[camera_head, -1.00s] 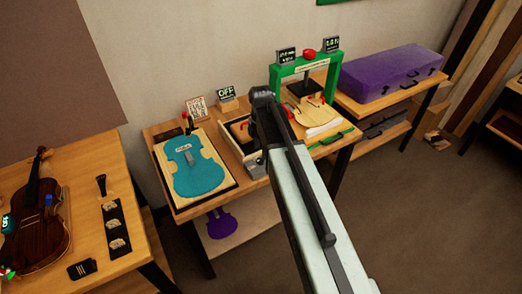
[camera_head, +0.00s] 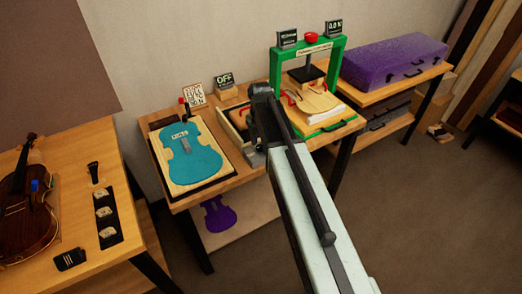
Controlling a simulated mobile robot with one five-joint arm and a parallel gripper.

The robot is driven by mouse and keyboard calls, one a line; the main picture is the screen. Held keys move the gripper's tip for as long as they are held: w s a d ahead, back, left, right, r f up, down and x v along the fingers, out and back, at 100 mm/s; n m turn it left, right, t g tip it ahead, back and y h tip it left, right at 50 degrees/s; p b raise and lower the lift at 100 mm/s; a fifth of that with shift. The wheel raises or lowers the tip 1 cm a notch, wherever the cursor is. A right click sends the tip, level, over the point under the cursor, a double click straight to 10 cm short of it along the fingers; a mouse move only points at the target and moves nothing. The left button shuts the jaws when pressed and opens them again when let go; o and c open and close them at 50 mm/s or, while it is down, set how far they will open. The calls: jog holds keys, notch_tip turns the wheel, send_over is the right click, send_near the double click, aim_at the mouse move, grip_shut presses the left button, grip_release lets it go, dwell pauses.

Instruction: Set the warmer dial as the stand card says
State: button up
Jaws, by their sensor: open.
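A small stand card (camera_head: 194,94) with dark print stands at the back of the middle bench, left of a small box with a display reading OFF (camera_head: 223,79). The card's print is too small to read. A grey box (camera_head: 253,157) shows partly beside my gripper, and I cannot tell whether it is the warmer. No dial is clear to see; my arm hides part of that area. My gripper (camera_head: 262,92) is over the middle bench, seen from behind, with its fingertips hidden. I see nothing held in it.
A teal violin-shaped piece (camera_head: 190,151) lies on a board at the bench's left. A green press frame (camera_head: 275,72) stands to the right, with a violin plate (camera_head: 314,99). A purple case (camera_head: 394,72) lies further right. A violin (camera_head: 20,205) lies on the left bench.

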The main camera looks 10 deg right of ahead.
grip_shut()
jog(key=shift+d, duration=0.1)
